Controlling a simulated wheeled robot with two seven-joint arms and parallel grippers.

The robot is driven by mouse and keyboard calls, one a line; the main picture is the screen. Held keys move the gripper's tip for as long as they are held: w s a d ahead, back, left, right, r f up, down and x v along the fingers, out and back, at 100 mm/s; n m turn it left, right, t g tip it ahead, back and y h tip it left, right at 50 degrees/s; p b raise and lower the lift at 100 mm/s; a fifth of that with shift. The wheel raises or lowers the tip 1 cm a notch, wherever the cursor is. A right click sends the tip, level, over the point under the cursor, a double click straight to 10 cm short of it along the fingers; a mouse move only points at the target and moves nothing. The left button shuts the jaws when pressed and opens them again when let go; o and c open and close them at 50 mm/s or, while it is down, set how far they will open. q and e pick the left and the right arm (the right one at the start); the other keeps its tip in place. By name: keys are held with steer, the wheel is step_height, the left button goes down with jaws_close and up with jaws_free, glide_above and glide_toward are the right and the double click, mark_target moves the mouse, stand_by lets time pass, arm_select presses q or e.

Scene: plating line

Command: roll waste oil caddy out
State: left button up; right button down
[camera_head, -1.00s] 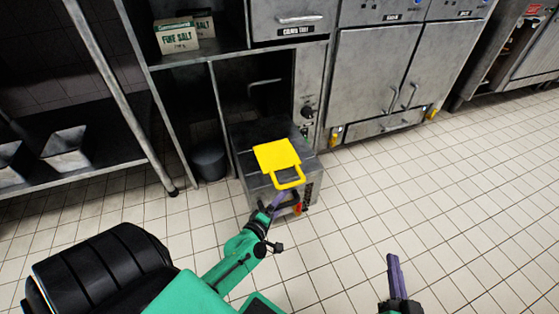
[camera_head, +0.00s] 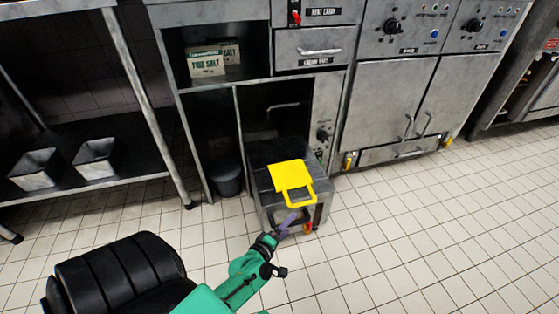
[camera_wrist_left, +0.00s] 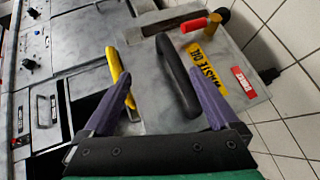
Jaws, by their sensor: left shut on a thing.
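The waste oil caddy (camera_head: 262,185) is a grey metal box on the floor, partly inside the open bay under the counter, its front sticking out. A yellow plate with a loop handle (camera_head: 288,176) lies on its top. In the left wrist view, its front panel (camera_wrist_left: 222,62) has a yellow "WASTE OIL" label, a red label, a red-handled valve and a black bar handle (camera_wrist_left: 172,70). My left gripper (camera_head: 293,217) is at the caddy's front, its purple fingers on either side of the black handle, shut on it. My right gripper is out of the head view.
A dark bucket (camera_head: 228,180) stands in the bay left of the caddy. A steel shelf rack (camera_head: 120,170) with metal pans is at left. A steel cabinet (camera_head: 385,105) with yellow-footed legs is at right. The tiled floor (camera_head: 420,230) in front and right is clear.

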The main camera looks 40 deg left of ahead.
arm_select(q)
steer(key=s+d+f, duration=0.1)
steer(key=s+d, duration=0.1)
steer(key=s, duration=1.3)
steer(key=shift+s+d+f+b, duration=0.25)
steer(key=shift+s+f+b, duration=0.1)
steer(key=shift+b, duration=0.1)
stand_by(0.4)
stand_by(0.3)
